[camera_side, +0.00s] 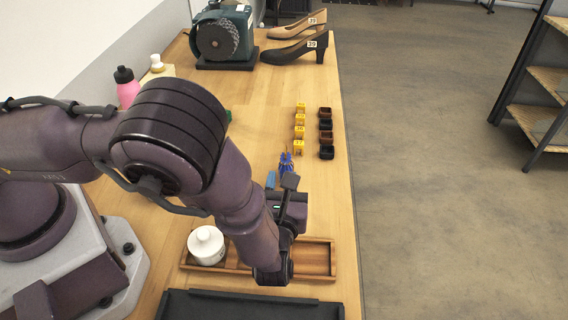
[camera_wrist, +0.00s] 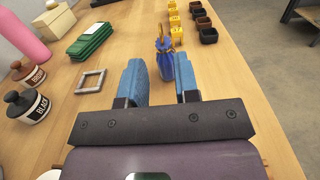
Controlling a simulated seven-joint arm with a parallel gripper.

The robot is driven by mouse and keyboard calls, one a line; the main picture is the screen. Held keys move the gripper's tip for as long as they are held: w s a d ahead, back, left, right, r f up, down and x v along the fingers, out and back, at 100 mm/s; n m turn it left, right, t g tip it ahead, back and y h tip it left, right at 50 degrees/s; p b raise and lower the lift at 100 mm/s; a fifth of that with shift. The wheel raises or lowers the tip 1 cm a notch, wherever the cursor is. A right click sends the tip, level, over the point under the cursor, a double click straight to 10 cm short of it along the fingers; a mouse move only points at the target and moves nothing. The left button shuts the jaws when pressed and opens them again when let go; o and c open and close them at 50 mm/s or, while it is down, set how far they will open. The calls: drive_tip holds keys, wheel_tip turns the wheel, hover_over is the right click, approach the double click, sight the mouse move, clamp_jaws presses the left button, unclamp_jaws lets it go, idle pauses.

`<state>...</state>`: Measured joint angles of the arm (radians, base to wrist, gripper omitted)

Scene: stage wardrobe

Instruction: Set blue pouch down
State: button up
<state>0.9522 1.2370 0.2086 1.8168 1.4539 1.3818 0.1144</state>
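The blue pouch (camera_side: 286,163) stands on the wooden table just beyond my gripper (camera_side: 280,181) in the side view. In the wrist view the pouch (camera_wrist: 165,64) has a gathered neck with a gold-coloured tie. It shows between the blue pads of my gripper (camera_wrist: 160,66), nearer the right pad. The pads are spread apart, with a clear gap beside the left one. I cannot tell whether the right pad touches the pouch. Part of the gripper is hidden by my arm in the side view.
A black tray (camera_side: 250,306) is in front. Labelled jars (camera_wrist: 30,105) and a grey frame (camera_wrist: 91,81) are left.

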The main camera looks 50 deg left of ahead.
drive_tip(key=shift+s+d, duration=0.4)
drive_tip(key=s+a+r+n+g+h, duration=0.1)
drive_tip(key=s+a+r+n+g, duration=0.1)
drive_tip(key=a+r+n+g, duration=0.4)
drive_tip(key=s+a+r+n+g+h, duration=0.1)
drive_tip(key=s+a+r+n+g, duration=0.2)
drive_tip(key=a+r+n+g, duration=0.4)
drive_tip(key=s+r+n+t+h, duration=0.5)
drive_tip(key=s+r+n+h, duration=0.5)
drive_tip(key=s+r+n, duration=0.2)
drive_tip(key=shift+r+n+t+h, duration=0.4)
drive_tip(key=shift+r+n, duration=0.6)
drive_tip(key=shift+r, duration=0.45)
drive_tip(key=shift+d, duration=0.1)
